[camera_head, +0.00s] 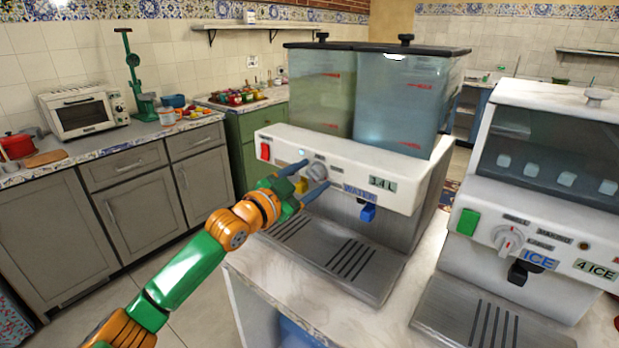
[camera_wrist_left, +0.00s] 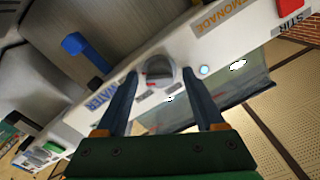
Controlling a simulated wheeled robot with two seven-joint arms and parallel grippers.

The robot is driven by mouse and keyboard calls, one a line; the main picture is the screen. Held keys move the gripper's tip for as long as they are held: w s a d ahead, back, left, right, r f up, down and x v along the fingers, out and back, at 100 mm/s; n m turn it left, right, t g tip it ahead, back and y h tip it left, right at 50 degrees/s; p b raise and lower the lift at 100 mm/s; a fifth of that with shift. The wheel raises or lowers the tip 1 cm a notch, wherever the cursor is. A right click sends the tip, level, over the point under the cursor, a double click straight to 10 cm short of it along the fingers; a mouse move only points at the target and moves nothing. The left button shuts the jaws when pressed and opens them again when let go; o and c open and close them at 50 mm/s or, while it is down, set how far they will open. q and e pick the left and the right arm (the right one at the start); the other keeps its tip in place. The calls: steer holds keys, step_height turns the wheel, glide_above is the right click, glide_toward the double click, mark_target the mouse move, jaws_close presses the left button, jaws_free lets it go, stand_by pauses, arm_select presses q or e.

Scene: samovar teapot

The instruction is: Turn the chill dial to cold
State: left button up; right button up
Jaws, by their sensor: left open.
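The chill dial (camera_head: 317,171) is a round grey-white knob on the front panel of the drink dispenser (camera_head: 410,192). In the left wrist view the dial (camera_wrist_left: 159,70) shows a small red mark and sits ahead of the fingers. My left gripper (camera_head: 305,183) is open, with its blue fingers around the dial's sides in the head view. In the left wrist view the left gripper (camera_wrist_left: 166,100) has the dial near the gap between its fingertips; contact cannot be told. The dial's labels are too small or hidden to read. My right gripper is not in view.
A red switch (camera_head: 265,151) is at the panel's left, and a blue tap lever (camera_head: 368,213) hangs below the WATER label. Two tanks (camera_head: 400,100) stand above. An ice machine (camera_head: 535,215) with its own dial (camera_head: 508,240) stands at the right. The drip tray (camera_head: 335,250) is empty.

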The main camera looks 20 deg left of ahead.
arm_select(q)
steer(key=b+v, duration=0.2)
steer(key=v, duration=0.5)
stand_by(0.4)
